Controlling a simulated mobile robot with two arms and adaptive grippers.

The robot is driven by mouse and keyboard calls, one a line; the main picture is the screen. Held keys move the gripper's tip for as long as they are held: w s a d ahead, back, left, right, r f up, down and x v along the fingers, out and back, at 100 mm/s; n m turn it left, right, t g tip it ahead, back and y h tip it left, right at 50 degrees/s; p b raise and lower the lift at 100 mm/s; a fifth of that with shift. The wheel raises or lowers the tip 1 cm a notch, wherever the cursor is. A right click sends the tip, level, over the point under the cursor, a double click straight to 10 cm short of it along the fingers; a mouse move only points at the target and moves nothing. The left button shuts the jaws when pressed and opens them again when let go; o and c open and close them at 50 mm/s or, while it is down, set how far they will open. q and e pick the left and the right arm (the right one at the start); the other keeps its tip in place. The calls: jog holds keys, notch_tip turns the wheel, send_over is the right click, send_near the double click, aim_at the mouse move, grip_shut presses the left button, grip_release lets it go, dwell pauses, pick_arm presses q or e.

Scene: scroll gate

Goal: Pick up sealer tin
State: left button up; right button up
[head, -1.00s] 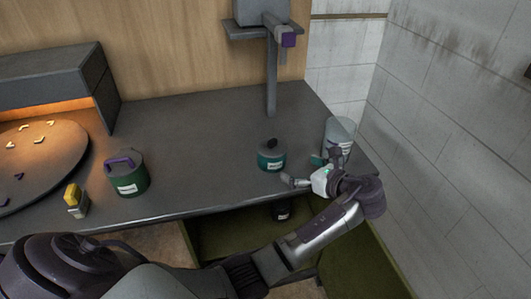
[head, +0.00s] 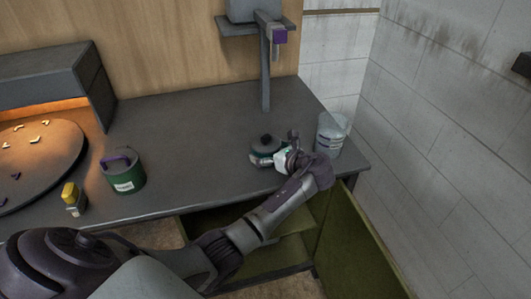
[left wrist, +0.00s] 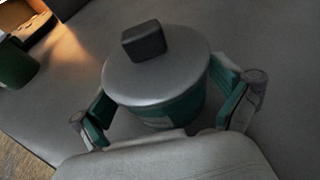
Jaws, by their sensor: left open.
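A teal tin with a grey lid and a dark block-shaped knob (head: 264,146) stands upright on the grey counter (head: 200,150). It fills the middle of the left wrist view (left wrist: 158,75). I cannot read its label. My left gripper (head: 268,160) is open at the near side of this tin. In the left wrist view the fingers (left wrist: 165,112) reach along both sides of the tin's body, below the lid. I cannot tell whether the pads touch it. The gripper hides part of the tin in the head view. My right gripper is not in view.
A clear container (head: 331,135) stands close right of my left gripper. A green tin with a purple handle (head: 123,171) and a yellow-topped item (head: 73,198) stand at left, near a round plate (head: 40,160). A post with a bracket (head: 266,70) rises behind.

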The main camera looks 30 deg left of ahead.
pick_arm(q)
jog(key=shift+d, duration=0.1)
jog(key=shift+c, duration=0.7)
jog(key=c, duration=1.1)
jog(key=shift+r, duration=0.1)
jog(key=shift+r, duration=0.1)
